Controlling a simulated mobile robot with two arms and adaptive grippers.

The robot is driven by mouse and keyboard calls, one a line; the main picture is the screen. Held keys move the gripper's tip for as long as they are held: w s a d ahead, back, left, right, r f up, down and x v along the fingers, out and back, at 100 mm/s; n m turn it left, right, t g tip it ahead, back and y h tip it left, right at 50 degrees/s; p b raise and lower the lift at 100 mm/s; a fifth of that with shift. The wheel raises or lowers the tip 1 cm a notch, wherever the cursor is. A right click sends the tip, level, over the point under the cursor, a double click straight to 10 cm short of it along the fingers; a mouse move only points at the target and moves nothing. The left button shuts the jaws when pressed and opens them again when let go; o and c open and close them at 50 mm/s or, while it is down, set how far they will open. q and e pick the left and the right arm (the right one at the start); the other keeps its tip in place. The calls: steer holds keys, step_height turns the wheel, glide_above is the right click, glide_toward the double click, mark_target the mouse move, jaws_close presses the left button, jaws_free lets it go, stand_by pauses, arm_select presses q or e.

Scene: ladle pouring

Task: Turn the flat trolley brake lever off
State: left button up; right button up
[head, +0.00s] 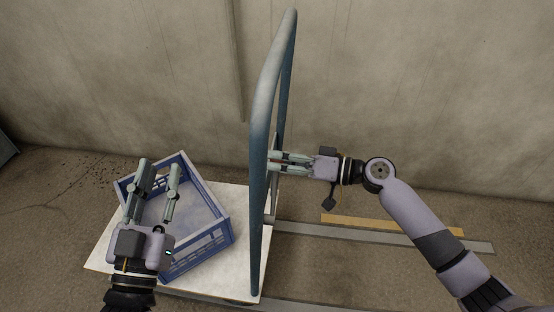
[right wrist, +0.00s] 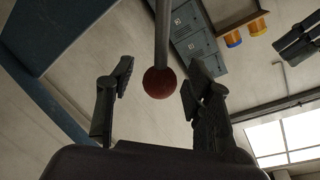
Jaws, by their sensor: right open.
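The flat trolley has a white deck (head: 235,200) and a tall blue-grey tube handle (head: 262,130), standing upright in the head view. A grey lever rod with a red ball knob (right wrist: 160,82) shows in the right wrist view, between the fingers of my right gripper (right wrist: 157,78). The fingers stand apart on both sides of the knob, with a gap to each. In the head view my right gripper (head: 276,162) is at the right side of the handle, and the knob cannot be made out there. My left gripper (head: 159,170) is open and empty above the crate.
A blue crate (head: 207,247) sits on the deck, left of the handle. A concrete wall (head: 400,80) stands behind. Metal and wooden strips (head: 385,223) lie on the floor at right. Grey lockers (right wrist: 193,38) show far off in the right wrist view.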

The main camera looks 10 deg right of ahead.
steer(key=v, duration=1.1)
steer(key=shift+d, duration=0.2)
steer(key=shift+s, duration=0.1)
steer(key=shift+c, duration=0.2)
